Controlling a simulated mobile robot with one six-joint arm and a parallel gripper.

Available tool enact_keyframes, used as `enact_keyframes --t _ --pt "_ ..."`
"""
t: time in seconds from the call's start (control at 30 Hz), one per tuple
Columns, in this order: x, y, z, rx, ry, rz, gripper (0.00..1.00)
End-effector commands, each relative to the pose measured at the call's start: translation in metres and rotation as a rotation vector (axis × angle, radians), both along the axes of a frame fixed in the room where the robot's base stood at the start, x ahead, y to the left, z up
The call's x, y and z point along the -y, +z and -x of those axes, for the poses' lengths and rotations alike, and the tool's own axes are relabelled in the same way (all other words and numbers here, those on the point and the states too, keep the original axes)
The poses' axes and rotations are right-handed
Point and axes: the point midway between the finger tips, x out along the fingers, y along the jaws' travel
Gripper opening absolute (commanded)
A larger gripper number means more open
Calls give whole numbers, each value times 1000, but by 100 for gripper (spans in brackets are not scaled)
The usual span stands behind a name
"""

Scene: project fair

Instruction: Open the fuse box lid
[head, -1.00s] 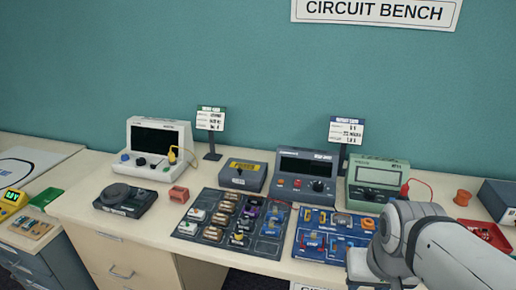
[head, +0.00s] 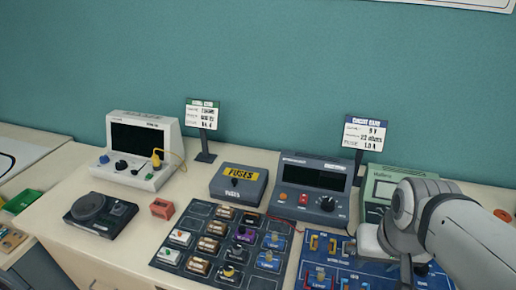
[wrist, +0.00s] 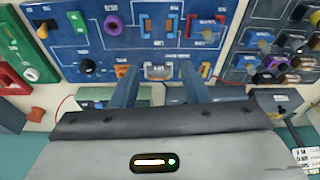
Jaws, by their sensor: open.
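The fuse box (head: 225,200) is a grey box with a yellow FUSES label on its lid (head: 254,176) and a small dark knob. It stands on the bench left of the grey power supply, and its lid is shut. My gripper is at the right in the head view, over the blue circuit board (head: 318,272) and well to the right of the fuse box. In the wrist view my gripper (wrist: 157,74) has its two blue fingers apart with nothing held between them.
The power supply (head: 312,178) stands between the fuse box and my arm, with a sign card (head: 366,133) behind it. A dark parts tray (head: 187,257) lies in front of the fuse box. A red block (head: 162,208) and an oscilloscope (head: 139,145) are to its left.

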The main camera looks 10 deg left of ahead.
Motion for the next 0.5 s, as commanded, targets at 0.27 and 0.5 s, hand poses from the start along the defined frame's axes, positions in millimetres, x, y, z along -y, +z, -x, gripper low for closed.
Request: enact_keyframes --t 0.27,0.5 --pt "-45 22 -72 24 146 -8 41" --pt "-150 29 -176 72 394 -24 41"
